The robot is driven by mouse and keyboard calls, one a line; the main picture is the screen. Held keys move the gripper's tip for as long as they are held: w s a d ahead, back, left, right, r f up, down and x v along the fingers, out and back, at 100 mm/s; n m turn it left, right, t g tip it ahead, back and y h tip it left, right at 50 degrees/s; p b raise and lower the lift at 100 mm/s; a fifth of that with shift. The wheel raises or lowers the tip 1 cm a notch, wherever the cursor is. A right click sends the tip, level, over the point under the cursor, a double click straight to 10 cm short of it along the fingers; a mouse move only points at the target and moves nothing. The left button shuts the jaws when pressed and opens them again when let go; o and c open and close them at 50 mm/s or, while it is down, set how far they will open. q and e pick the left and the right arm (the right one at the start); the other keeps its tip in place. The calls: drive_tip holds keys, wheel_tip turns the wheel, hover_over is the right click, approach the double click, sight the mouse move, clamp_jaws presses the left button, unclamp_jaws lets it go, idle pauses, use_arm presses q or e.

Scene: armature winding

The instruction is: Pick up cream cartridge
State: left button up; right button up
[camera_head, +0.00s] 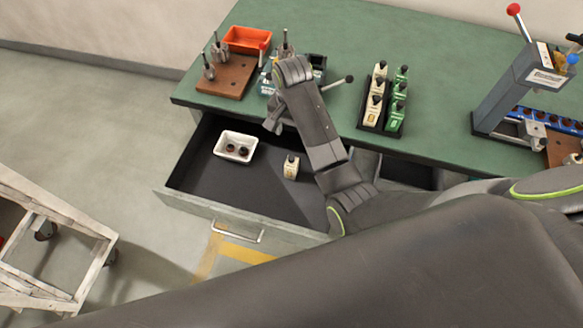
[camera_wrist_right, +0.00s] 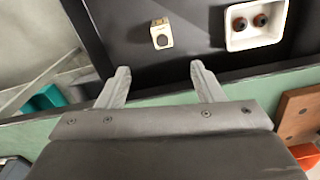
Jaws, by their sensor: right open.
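A cream cartridge (camera_head: 291,167) with a dark round end stands on the dark floor of the open drawer (camera_head: 225,187). In the right wrist view the cartridge (camera_wrist_right: 161,33) lies beyond the fingertips, roughly centred between them and apart from them. My right gripper (camera_head: 272,122) is over the drawer's table-side edge, mostly hidden by its own arm in the head view. In the right wrist view the right gripper (camera_wrist_right: 160,70) is open with nothing between its fingers. My left gripper is not in view.
A white tray (camera_head: 222,154) with two dark round parts sits in the drawer beside the cartridge. On the green table (camera_head: 330,40) are a black rack of cream and green cartridges (camera_head: 376,97), a wooden block with tools (camera_head: 232,80), an orange bin (camera_head: 248,38) and a lever press (camera_head: 510,85).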

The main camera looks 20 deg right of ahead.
sight(291, 158)
wheel_tip(291, 158, down, 10)
drive_tip(key=shift+r+p, duration=0.15)
drive_tip(key=shift+p, duration=0.25)
drive_tip(key=shift+w+f, duration=0.2)
drive_tip(key=shift+f, duration=2.7)
drive_tip(key=c, duration=1.2)
